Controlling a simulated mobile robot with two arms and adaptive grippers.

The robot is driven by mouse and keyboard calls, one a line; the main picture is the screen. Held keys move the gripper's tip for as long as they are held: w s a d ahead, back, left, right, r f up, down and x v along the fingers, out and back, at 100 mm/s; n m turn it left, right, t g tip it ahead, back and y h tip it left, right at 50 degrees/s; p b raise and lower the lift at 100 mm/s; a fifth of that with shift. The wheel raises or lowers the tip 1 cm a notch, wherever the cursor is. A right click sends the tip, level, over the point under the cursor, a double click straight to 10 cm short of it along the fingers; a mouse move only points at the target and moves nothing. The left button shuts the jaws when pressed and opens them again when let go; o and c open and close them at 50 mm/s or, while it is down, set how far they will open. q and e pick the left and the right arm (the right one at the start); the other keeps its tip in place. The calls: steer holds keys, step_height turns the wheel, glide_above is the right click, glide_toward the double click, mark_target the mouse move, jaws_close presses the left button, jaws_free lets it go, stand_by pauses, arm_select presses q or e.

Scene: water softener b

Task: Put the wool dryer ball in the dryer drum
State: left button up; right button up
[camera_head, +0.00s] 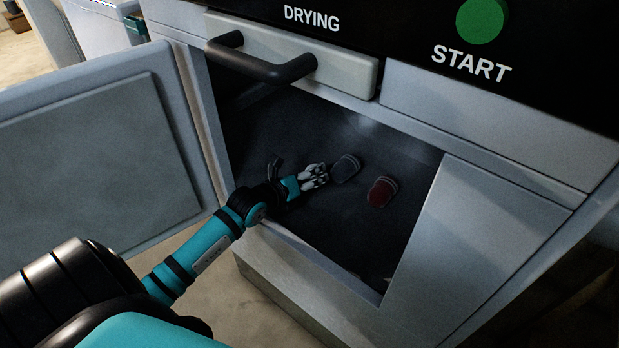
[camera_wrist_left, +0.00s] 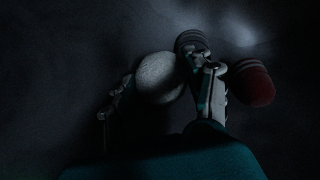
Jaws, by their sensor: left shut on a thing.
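The pale grey wool dryer ball (camera_wrist_left: 160,77) is between the fingers of my left gripper (camera_wrist_left: 157,95) in the left wrist view, and the gripper is shut on it. In the head view my left gripper (camera_head: 314,177) reaches through the open front into the dark dryer drum (camera_head: 335,240). The ball cannot be made out clearly there. The drum's dark inner surface (camera_wrist_left: 60,60) fills the wrist view around the ball. I cannot tell whether the ball touches the drum floor. My right gripper is not in view.
A grey sock-like item (camera_head: 346,167) and a dark red one (camera_head: 382,192) lie in the drum beside the gripper. The open door (camera_head: 100,160) stands at left. A black handle (camera_head: 265,65) juts out above the opening. A green START button (camera_head: 481,18) is at upper right.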

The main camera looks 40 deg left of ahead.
arm_select(q)
steer(key=o, duration=0.8)
steer(key=shift+o, duration=0.2)
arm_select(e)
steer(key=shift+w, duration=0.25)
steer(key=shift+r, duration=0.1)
arm_select(q)
steer(key=shift+s+r, duration=0.2)
steer(key=shift+s, duration=0.05)
steer(key=p+v, duration=0.2)
steer(key=v, duration=0.8)
steer(key=shift+s+r+p, duration=0.1)
steer(key=shift+s+p, duration=0.25)
steer(key=shift+s, duration=0.05)
steer(key=shift+s+r, duration=0.15)
steer(key=shift+s, duration=0.2)
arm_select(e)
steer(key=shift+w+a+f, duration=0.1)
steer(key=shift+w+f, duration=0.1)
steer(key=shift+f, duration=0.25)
